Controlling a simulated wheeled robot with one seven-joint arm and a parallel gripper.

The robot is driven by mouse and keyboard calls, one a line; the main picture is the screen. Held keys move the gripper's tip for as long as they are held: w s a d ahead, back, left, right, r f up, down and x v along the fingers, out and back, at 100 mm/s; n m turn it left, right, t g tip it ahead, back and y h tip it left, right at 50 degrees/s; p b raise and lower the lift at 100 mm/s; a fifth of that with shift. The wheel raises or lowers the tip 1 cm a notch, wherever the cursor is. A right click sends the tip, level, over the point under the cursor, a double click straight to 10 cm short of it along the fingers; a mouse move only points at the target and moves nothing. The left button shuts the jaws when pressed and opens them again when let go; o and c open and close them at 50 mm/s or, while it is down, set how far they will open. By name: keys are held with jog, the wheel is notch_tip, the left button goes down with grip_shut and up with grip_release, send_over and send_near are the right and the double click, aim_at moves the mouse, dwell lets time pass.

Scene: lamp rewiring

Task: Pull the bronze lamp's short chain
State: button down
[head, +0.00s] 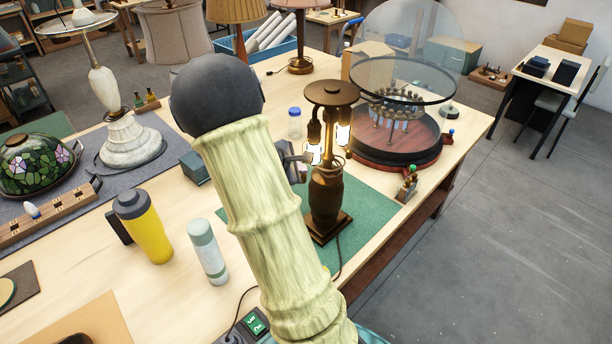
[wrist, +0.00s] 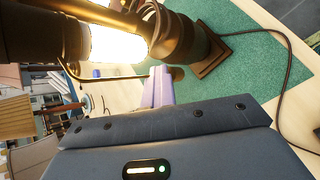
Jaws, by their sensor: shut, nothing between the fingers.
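The bronze lamp (head: 328,190) stands upright on the green mat (head: 370,210), with lit bulbs (head: 343,135) under its round top plate. In the wrist view a glowing bulb (wrist: 118,42) and dark socket fill the upper left, close to the camera, and the lamp's square base (wrist: 212,60) shows behind. My gripper (wrist: 158,88) is shut and empty, its pale lilac fingers just below the bulb and socket. In the head view it is beside the lamp's left side, mostly hidden by my arm.
A glass dome on a round wooden base (head: 395,150) stands right of the lamp. A yellow bottle (head: 148,232) and a pale cylinder (head: 207,252) stand at left. A cord (wrist: 285,80) runs across the bench. A small green-topped bottle (head: 411,180) is near the right edge.

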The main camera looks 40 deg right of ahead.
aim_at(314, 148)
jog(key=shift+s+a+f, duration=0.1)
jog(key=shift+a+f, duration=0.15)
jog(key=shift+f, duration=0.3)
notch_tip(314, 148, up, 6)
jog(key=p, duration=0.4)
jog(key=shift+w+d+r+p, duration=0.15)
jog(key=shift+w+d+p, duration=0.2)
jog(key=shift+d, duration=0.05)
jog(key=shift+a, duration=0.1)
